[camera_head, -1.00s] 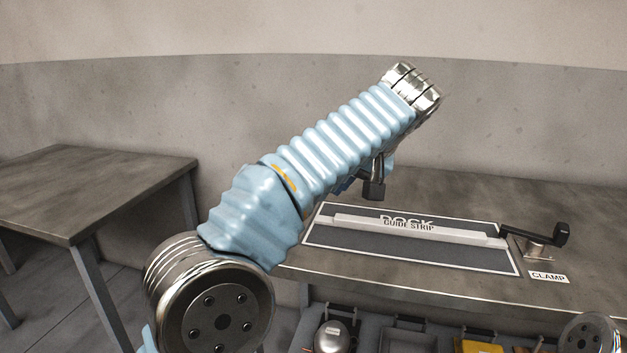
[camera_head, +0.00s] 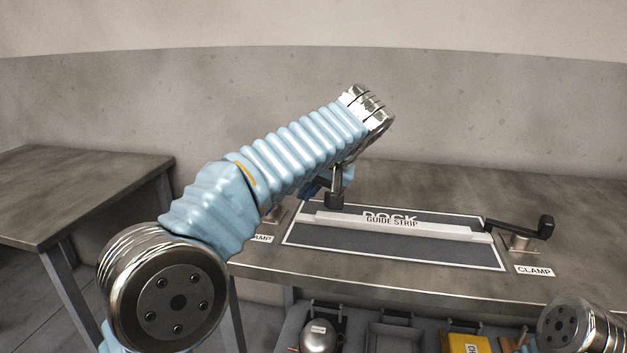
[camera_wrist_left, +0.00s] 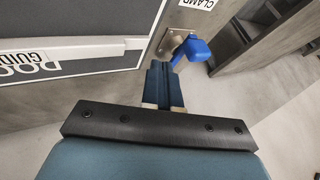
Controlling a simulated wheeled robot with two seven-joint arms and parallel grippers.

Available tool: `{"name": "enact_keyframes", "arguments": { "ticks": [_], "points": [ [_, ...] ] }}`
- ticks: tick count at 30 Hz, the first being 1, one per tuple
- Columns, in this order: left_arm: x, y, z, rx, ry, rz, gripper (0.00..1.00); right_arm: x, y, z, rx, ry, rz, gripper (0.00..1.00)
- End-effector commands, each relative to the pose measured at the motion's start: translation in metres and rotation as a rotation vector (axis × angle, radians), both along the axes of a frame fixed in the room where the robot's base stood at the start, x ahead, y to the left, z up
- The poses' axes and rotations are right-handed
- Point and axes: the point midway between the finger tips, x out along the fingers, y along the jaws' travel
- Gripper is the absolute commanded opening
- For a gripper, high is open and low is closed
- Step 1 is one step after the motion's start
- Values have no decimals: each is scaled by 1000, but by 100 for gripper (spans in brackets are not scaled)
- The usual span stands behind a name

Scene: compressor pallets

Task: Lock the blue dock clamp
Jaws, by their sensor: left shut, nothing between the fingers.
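The blue clamp handle (camera_wrist_left: 195,48) shows in the left wrist view, with a bright blue knob at its end, beside a metal base plate (camera_wrist_left: 178,43). In the head view my left arm hides most of this clamp; part of its label (camera_head: 263,238) shows. My left gripper (camera_head: 312,188) is largely behind its own arm, above the dock's left end. In the wrist view its dark blue fingers (camera_wrist_left: 160,75) are together and empty, pointing at the clamp, with their tips close to the lever. I cannot tell whether they touch it.
The dock (camera_head: 400,247) carries a white guide strip (camera_head: 430,229). A second clamp with a black handle (camera_head: 530,229) stands at its right end. Bins with parts (camera_head: 395,338) sit below the front edge. Another table (camera_head: 80,195) stands at the left, with a floor gap between.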

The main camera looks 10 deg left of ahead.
Motion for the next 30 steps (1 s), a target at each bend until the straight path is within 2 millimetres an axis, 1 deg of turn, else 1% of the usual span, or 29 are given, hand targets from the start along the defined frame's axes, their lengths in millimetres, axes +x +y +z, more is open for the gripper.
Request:
{"name": "enact_keyframes", "arguments": {
  "ticks": [1, 5, 6, 9, 13, 18, 30],
  "points": [
    [4, 6, -11, 1, 3, 3, 0, 0, 0, -4, 0, 0, -1, 0],
    [14, 18, -32, 1, 4, 1, 0, 0, 0, -6, -1, 1, -1, 0],
    [14, 26, -29, -1, 0, 3, 0, 0, 0, -5, -1, 1, -1, 0],
    [14, 40, -29, -2, 0, 3, 0, 0, 0, -5, -1, 1, -1, 0],
    [15, 52, -29, 0, 0, 1, 0, 0, 0, -4, -1, 1, -1, 0],
    [15, 57, -29, 0, 1, 0, 0, 0, 0, -4, -1, 1, -1, 0],
    [14, 59, -29, -1, 0, -5, 0, 0, 0, -6, -1, 0, -1, 0]
  ]
}}
